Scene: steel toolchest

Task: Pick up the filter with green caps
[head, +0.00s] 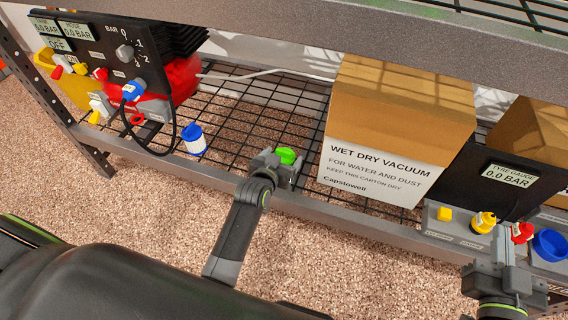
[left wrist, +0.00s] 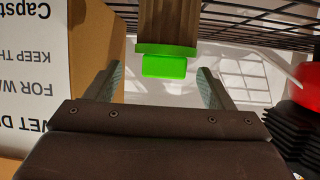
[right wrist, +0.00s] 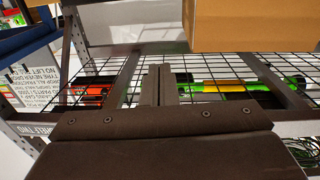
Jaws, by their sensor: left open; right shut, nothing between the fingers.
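The filter with green caps shows in the head view as a bright green cap (head: 287,155) on the wire shelf, left of the carton. In the left wrist view its green cap (left wrist: 165,66) faces me and a brown body runs away behind it. My left gripper (head: 279,166) is open at the filter's near end. In the left wrist view its two fingers (left wrist: 162,86) stand either side of the cap's line, with gaps and no visible contact. The filter's far end is hidden. My right gripper (head: 504,246) is shut and empty, by the small trays at right; its closed fingers show in the right wrist view (right wrist: 159,84).
A wet dry vacuum carton (head: 400,110) stands close right of my left gripper. A white container with blue cap (head: 194,139) and a red compressor (head: 178,82) stand left. The shelf's front rail (head: 345,217) runs below; an upper shelf beam (head: 330,30) hangs above.

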